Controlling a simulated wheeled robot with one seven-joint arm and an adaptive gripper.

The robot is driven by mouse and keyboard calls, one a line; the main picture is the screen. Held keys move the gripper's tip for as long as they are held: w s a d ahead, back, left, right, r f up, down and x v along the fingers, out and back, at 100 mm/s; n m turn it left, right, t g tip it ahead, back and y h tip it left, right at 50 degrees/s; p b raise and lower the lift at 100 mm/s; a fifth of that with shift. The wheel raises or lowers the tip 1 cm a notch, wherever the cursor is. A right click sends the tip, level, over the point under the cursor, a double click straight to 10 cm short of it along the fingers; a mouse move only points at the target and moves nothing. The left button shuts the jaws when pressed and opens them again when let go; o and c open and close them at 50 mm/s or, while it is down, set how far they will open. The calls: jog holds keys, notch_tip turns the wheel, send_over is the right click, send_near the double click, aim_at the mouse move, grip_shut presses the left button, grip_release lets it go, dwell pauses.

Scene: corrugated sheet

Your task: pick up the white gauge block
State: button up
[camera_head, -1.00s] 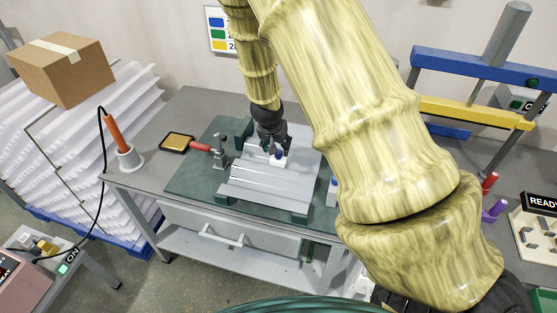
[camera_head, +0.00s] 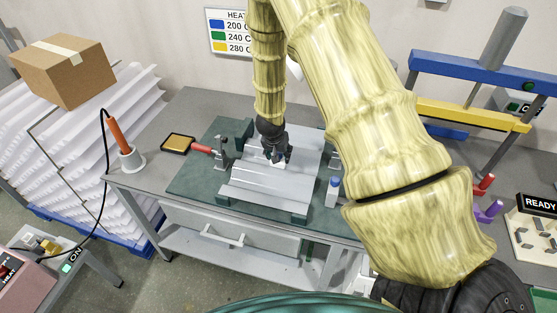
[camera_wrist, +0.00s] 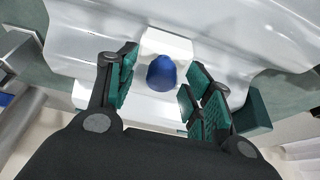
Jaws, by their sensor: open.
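The white gauge block (camera_wrist: 166,44) with a blue knob (camera_wrist: 161,72) on top sits on the pale grey corrugated sheet (camera_wrist: 100,30). In the head view, only a bit of the block (camera_head: 277,165) shows below my gripper (camera_head: 275,157), and the sheet (camera_head: 270,188) lies on the workbench. In the wrist view, my gripper (camera_wrist: 163,68) is open, with green-padded fingers on either side of the knob. The pads look apart from the knob. Whether they touch the block is unclear.
A red-handled clamp (camera_head: 212,151) stands at the sheet's left edge.

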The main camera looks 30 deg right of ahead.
jog(key=shift+c, duration=0.4)
grip_shut()
